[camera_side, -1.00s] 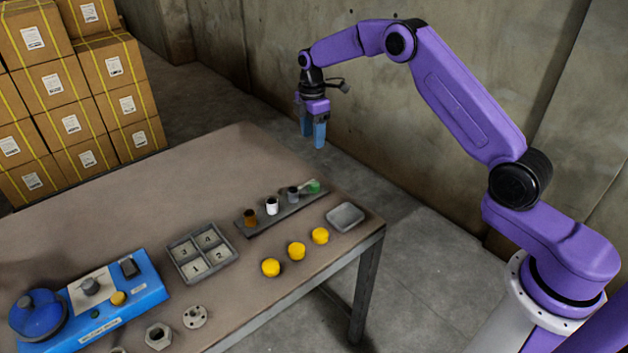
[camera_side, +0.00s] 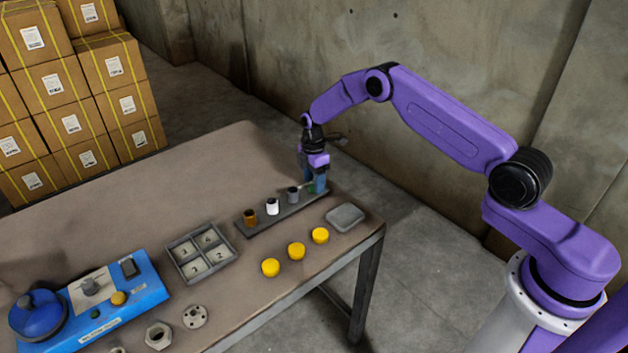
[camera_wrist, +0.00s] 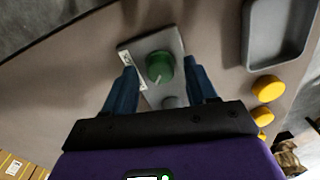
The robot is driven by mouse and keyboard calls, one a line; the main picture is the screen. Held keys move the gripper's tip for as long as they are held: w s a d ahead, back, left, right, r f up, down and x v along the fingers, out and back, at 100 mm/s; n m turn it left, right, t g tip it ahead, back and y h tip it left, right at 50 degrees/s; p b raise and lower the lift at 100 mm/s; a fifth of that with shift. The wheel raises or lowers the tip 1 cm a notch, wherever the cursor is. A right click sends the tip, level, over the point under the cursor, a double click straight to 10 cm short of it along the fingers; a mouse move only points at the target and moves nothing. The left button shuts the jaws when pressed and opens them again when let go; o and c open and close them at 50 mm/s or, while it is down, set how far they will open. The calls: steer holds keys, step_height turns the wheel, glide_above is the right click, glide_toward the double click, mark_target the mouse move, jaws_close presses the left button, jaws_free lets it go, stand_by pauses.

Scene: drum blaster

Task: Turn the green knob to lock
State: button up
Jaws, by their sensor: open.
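The green knob (camera_wrist: 159,67) is a round dark-green dial at the end of a grey plate (camera_wrist: 134,51) on the table. It shows between my two blue fingers in the wrist view, with a light pointer mark on its lower edge. In the side view the green knob (camera_side: 312,189) is mostly covered by my fingers. My gripper (camera_side: 313,184) points down at the knob and is open, its fingers on either side. It also shows in the wrist view (camera_wrist: 165,82). I cannot tell whether a finger touches the knob.
The plate also bears grey (camera_side: 293,195), white (camera_side: 272,206) and brown (camera_side: 250,217) knobs. A grey tray (camera_side: 345,216) lies close on the right, and yellow pieces (camera_side: 296,251) lie in front. A numbered four-part box (camera_side: 182,244) and a blue machine (camera_side: 150,290) stand left.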

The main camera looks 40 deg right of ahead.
steer(key=shift+f, duration=0.15)
steer(key=shift+c, duration=0.3)
jaws_close()
steer(key=c, duration=1)
jaws_free()
